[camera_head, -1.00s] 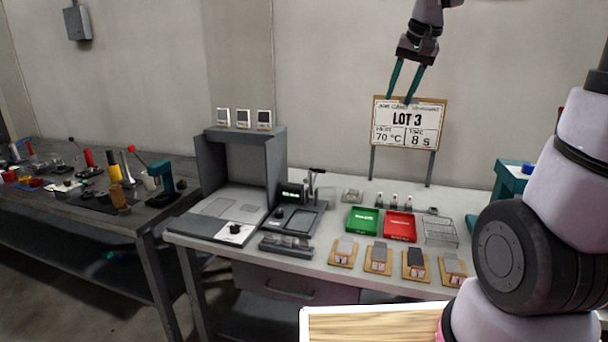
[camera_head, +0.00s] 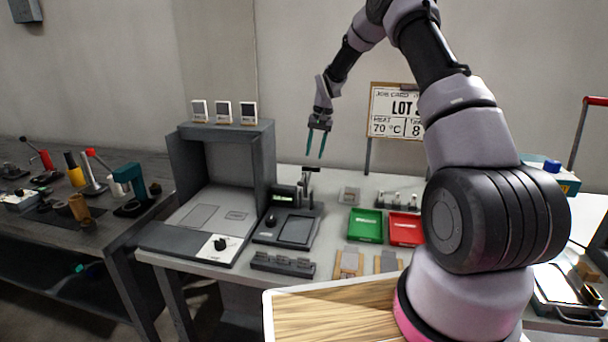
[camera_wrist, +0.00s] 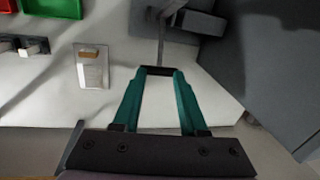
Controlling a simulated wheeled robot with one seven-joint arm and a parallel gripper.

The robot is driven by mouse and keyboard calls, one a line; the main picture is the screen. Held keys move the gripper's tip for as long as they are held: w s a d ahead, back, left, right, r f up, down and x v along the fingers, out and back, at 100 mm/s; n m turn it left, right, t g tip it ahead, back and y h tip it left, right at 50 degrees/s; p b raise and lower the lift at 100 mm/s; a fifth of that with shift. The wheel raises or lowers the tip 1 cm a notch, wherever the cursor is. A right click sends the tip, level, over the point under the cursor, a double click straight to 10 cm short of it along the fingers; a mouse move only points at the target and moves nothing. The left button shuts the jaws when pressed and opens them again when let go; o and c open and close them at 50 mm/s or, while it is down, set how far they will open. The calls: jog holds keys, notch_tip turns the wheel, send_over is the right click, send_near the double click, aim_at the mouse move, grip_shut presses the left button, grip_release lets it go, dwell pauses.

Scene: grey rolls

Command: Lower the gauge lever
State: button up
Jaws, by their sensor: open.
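In the wrist view, the lever's dark crossbar (camera_wrist: 157,71) shows between the tips of my gripper (camera_wrist: 160,72). I cannot tell whether the fingers touch it. The gauge's body is partly out of the wrist view.
The grey booth (camera_head: 262,155) rises close to the left of the gauge. A green tray (camera_head: 366,226) and a red tray (camera_head: 405,229) lie to the right. A grey slotted block (camera_head: 282,265) sits in front.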

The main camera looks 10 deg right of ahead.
aim_at(310, 174)
jog(key=f, duration=0.3)
jog(key=a+f, duration=0.1)
jog(key=f, duration=0.6)
jog(key=shift+w+a+f, duration=0.15)
jog(key=shift+w+a, duration=0.15)
jog(key=shift+a, duration=0.1)
grip_shut()
dwell(0.9)
